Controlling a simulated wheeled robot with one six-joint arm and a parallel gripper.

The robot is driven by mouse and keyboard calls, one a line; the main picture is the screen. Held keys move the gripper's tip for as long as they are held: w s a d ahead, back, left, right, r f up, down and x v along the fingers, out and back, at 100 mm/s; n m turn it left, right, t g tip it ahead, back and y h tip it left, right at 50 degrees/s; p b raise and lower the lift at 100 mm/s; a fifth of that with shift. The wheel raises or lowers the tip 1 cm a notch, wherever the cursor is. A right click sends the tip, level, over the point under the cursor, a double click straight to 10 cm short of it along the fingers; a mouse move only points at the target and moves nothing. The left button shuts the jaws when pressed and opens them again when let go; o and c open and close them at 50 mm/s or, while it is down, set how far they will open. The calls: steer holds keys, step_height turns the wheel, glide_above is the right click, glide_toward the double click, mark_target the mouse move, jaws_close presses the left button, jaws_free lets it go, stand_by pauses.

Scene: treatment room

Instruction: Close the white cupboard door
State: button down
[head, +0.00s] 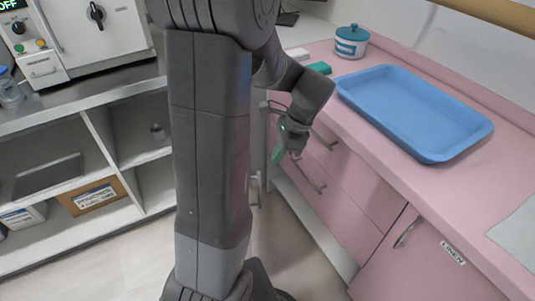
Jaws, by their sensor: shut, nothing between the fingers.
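A narrow strip of what looks like the white cupboard door (260,150) shows just right of my large grey arm link, with a metal handle (256,189) low on it. Most of the door is hidden behind that link, so I cannot tell how far it stands open.
Pink drawers (350,185) and a pink cupboard labelled LINEN (425,262) line the right. A blue tray (480,134) and a lidded jar (351,42) stand on the pink counter (400,165). Open white shelves (95,225) are at left. Some floor (290,245) is clear between.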

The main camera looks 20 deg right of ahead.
steer(key=w+a+f+b, duration=0.1)
steer(key=w+a+f, duration=0.1)
steer(key=a+f, duration=0.4)
steer(key=shift+a+f, duration=0.25)
steer(key=shift+f, duration=0.35)
